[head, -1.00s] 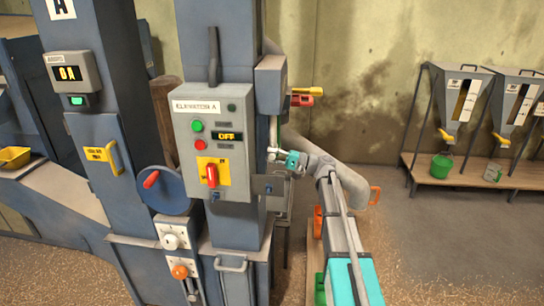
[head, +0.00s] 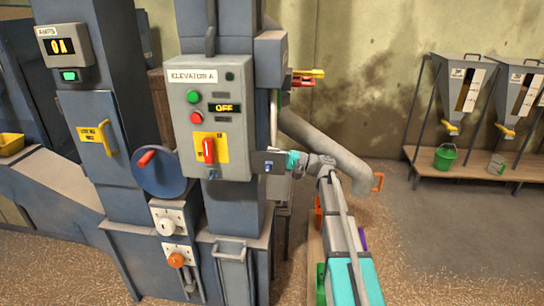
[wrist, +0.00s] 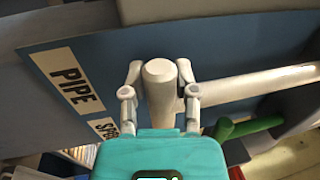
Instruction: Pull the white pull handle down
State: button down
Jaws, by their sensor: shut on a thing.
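The white pull handle (wrist: 160,98) is a pale bar between the two fingers of my gripper (wrist: 160,75) in the wrist view. A pale rod (wrist: 255,84) runs from it to the right edge. In the head view my gripper (head: 283,160) is at the right side of the elevator column, level with a small grey plate (head: 266,162) that hides its fingertips and the handle. A pale vertical rod (head: 274,118) shows above it. My gripper is shut on the handle.
The elevator control box (head: 210,120), with its display reading OFF, is left of my gripper. A thick grey pipe (head: 330,148) slants down behind my arm. A blue panel (wrist: 100,60) lettered PIPE fills much of the wrist view. Open floor (head: 450,235) lies at right.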

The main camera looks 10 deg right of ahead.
jog(key=shift+s+f, duration=0.15)
jog(key=shift+f, duration=0.1)
jog(key=shift+c, duration=1.9)
grip_release()
jog(key=shift+r, duration=0.15)
